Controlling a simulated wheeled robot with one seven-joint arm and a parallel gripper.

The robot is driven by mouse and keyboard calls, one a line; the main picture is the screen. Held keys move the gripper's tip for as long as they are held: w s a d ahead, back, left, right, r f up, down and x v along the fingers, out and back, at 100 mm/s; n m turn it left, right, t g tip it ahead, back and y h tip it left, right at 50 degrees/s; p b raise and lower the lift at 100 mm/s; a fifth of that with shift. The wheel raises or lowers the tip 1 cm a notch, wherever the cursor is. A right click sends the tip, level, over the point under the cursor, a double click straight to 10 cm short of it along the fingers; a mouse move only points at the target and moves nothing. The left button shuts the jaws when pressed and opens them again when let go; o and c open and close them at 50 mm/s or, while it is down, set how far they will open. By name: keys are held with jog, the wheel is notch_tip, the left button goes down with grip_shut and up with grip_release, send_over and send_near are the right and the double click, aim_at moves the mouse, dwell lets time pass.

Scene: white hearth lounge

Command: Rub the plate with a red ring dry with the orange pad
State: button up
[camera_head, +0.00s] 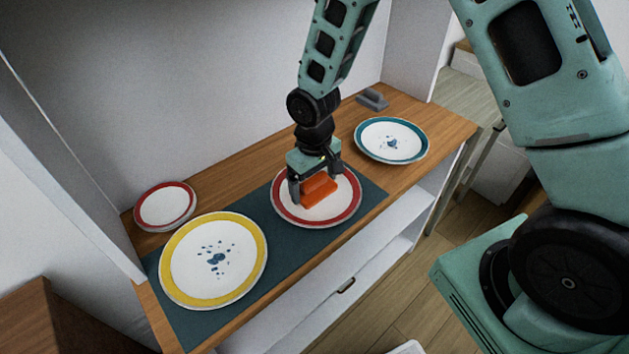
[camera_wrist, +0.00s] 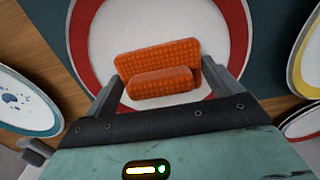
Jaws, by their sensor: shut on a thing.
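My gripper (camera_head: 315,182) points down over the plate with a red ring (camera_head: 356,192) and is shut on the orange pad (camera_head: 320,192). In the wrist view the orange pad (camera_wrist: 155,58) lies between my fingers, with its raised grip nearest me. The plate with a red ring (camera_wrist: 82,38) is beneath it, and the pad covers part of its white middle. I cannot tell whether the pad touches the plate. No blue drops show on the visible part of this plate; the part under the pad and gripper is hidden.
A yellow-ringed plate (camera_head: 177,275) with blue drops lies left on the dark mat (camera_head: 262,255). Another red-ringed plate (camera_head: 146,210), apparently stacked, is at the far left. A teal-ringed plate (camera_head: 420,145) with blue drops is at right, near a grey object (camera_head: 373,99). White walls bound the wooden top.

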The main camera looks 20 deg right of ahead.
jog(key=shift+w+a+r, duration=0.2)
jog(key=shift+w, duration=0.5)
notch_tip(320, 180, up, 8)
jog(key=p, duration=0.6)
jog(key=shift+s+f, duration=0.1)
jog(key=shift+f, duration=0.05)
